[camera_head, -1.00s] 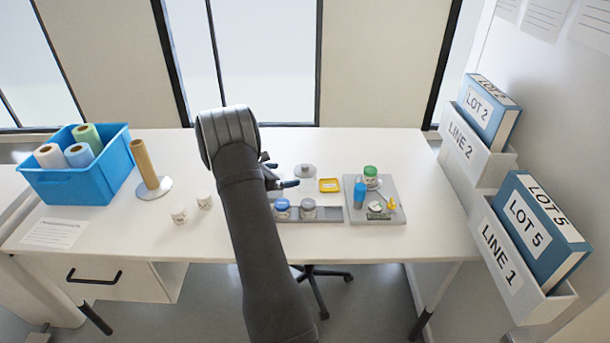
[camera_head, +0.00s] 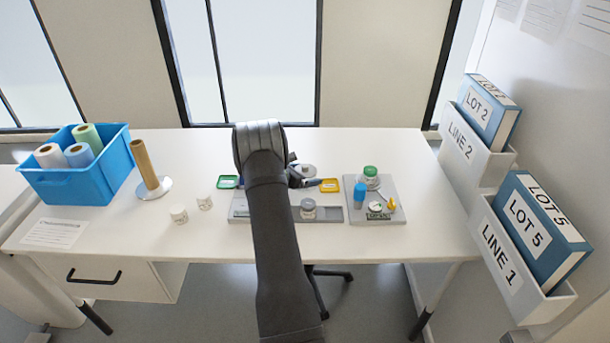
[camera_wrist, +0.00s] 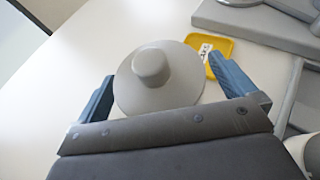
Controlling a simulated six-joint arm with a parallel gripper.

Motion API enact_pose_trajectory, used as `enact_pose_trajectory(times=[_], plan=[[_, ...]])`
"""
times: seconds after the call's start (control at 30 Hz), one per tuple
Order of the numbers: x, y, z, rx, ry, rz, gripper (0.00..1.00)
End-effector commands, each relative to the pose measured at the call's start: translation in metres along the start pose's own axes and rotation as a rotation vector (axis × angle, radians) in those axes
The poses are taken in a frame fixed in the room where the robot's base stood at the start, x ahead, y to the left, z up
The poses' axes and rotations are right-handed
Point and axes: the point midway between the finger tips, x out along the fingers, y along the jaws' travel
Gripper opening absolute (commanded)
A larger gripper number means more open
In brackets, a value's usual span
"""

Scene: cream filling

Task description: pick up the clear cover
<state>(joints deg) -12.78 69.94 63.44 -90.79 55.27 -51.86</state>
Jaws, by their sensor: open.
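The cover (camera_wrist: 158,78) is a round disc with a central knob. It looks pale grey rather than plainly clear, and it lies on the white table. In the head view it (camera_head: 308,170) shows beyond the grey tray, partly hidden by my gripper (camera_head: 302,174). In the wrist view my gripper (camera_wrist: 161,70) is open, with one blue finger on each side of the disc and nothing held. The right finger is close to the disc's edge. I cannot tell whether either finger touches it or how high the fingers are.
A yellow square dish (camera_head: 329,185) lies just right of the cover. A grey tray (camera_head: 340,214) with a grey-topped jar (camera_head: 308,209) is in front. A grey board (camera_head: 389,213) with a green-lidded jar (camera_head: 370,175) stands right. A green dish (camera_head: 228,182) lies left.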

Motion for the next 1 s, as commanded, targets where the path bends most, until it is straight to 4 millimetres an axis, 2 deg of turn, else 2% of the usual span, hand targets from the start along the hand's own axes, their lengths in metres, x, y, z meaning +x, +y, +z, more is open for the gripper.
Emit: enact_pose_trajectory(times=[0.07, 0.3, 0.33, 0.6, 0.77, 0.97, 1.0], plan=[[0.0, 0.0, 0.0, 0.0, 0.0, 0.0, 1.0], [-0.001, 0.0, 0.0, 0.0, 0.0, 0.0, 0.55], [-0.001, 0.0, 0.0, 0.0, 0.0, 0.0, 0.53], [-0.001, 0.0, 0.002, 0.0, -0.001, 0.0, 0.53], [-0.005, 0.001, 0.01, 0.0, -0.002, 0.001, 0.53], [-0.018, 0.001, 0.042, 0.004, -0.003, 0.002, 0.53], [-0.015, -0.009, 0.046, 0.002, -0.001, -0.003, 0.53]])
